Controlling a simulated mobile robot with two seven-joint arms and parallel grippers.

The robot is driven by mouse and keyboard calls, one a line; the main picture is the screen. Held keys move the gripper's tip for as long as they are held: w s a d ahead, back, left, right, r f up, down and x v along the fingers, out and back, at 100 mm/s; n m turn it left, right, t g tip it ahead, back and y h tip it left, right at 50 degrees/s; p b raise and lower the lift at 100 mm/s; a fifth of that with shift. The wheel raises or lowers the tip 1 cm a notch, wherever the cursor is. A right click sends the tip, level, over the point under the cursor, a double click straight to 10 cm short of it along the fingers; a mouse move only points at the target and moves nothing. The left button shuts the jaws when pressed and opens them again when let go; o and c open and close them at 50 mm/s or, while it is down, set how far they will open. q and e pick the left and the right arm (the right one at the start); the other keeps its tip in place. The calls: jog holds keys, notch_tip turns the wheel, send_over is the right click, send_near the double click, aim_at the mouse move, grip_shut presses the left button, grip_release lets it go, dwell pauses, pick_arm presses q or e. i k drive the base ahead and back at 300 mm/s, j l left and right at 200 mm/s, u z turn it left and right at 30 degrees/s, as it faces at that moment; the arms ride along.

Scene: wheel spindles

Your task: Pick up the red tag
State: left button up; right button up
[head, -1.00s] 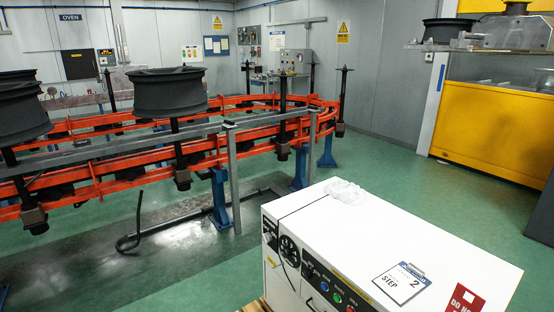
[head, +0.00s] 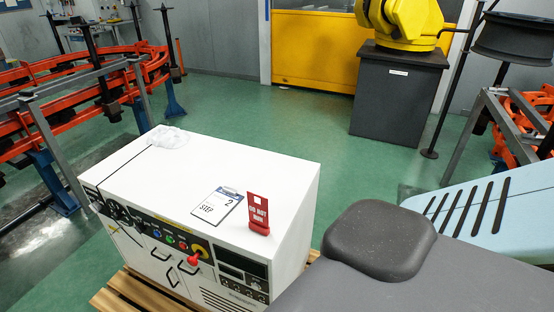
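The red tag (head: 258,214), with white lettering that seems to read "DO NOT RUN", stands upright on top of the white cabinet (head: 285,180), near its front right edge. Nothing touches the tag from my side. Neither of my grippers is in the head view, so whether they are open or shut is hidden.
A clipboard card marked "STEP 2" (head: 217,205) lies just left of the tag. Crumpled clear plastic (head: 168,137) lies at the cabinet's back left corner. A red knob (head: 193,259) sticks out of the front panel. Green floor (head: 370,165) is open behind the cabinet.

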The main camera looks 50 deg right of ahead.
aim_at(259, 214)
jog(key=k+l, duration=0.15)
jog(key=l, duration=0.2)
jog(key=k+l, duration=0.15)
jog(key=l, duration=0.15)
jog(key=k+l, duration=0.15)
jog(key=l, duration=0.2)
jog(key=k+l, duration=0.15)
jog(key=l, duration=0.15)
